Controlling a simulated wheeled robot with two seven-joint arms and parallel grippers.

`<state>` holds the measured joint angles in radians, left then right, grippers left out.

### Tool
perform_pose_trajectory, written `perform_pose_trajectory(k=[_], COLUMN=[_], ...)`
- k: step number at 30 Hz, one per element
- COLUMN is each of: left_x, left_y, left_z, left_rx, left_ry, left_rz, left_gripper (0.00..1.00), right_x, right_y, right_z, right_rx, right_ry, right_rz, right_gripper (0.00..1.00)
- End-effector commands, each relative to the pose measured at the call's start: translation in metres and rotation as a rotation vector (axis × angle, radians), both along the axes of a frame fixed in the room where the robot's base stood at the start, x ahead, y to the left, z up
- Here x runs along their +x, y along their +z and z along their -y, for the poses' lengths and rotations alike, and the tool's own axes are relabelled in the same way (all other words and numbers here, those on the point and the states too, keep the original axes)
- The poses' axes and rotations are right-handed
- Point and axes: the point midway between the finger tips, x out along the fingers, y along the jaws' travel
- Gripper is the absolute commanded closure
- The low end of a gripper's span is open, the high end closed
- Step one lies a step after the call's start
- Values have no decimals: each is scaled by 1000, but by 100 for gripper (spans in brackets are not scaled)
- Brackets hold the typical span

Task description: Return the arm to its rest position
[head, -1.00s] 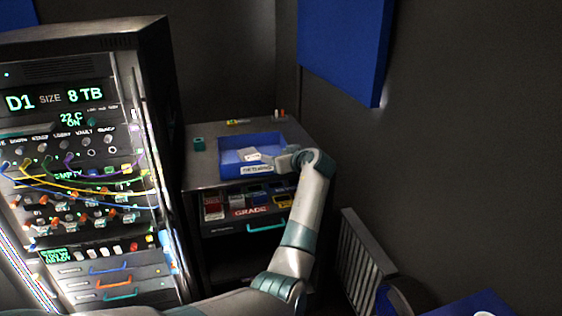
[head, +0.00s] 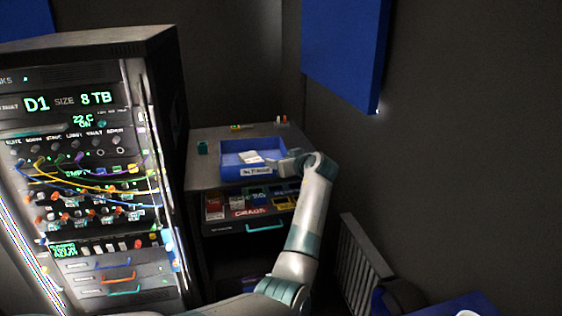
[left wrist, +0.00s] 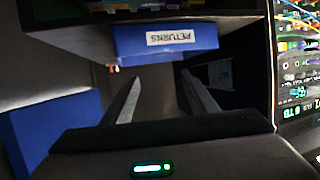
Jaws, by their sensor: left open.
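My left gripper (head: 284,166) is at the right end of the blue RETURNS bin (head: 228,166) in the head view; its fingers are small and hard to make out there. In the left wrist view the two dark fingers of the left gripper (left wrist: 160,78) stand apart with nothing between them. The bin (left wrist: 190,35) shows beyond the fingertips in that view, its label upside down. A white item (head: 250,157) lies inside the bin. My left arm (head: 306,225) bends up in front of the shelf unit. My right gripper is not in view.
A tall rack (head: 95,65) with cables and lit displays stands to the left. An open drawer (head: 250,212) of coloured cartridges is below the bin. A ribbed grey panel (head: 357,262) leans at the right wall.

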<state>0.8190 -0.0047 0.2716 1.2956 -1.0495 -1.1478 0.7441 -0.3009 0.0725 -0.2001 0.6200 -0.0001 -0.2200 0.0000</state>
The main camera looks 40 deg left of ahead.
Motion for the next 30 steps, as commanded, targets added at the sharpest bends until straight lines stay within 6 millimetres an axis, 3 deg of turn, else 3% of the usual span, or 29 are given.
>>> perform_pose_trajectory(k=[20, 23, 26, 30], left_x=[0, 1, 4, 7], left_y=[-3, -14, -38, -96], left_z=[1, 4, 10, 26], left_rx=[0, 2, 6, 13], left_ry=[-3, -19, -56, -144], left_rz=[-4, -21, -55, -139], left_gripper=[47, 47, 47, 47], right_x=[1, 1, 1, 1], right_y=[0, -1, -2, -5], right_z=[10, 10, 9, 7], right_rx=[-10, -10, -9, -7], right_ry=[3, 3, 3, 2], right_rz=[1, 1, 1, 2], right_gripper=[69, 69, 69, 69])
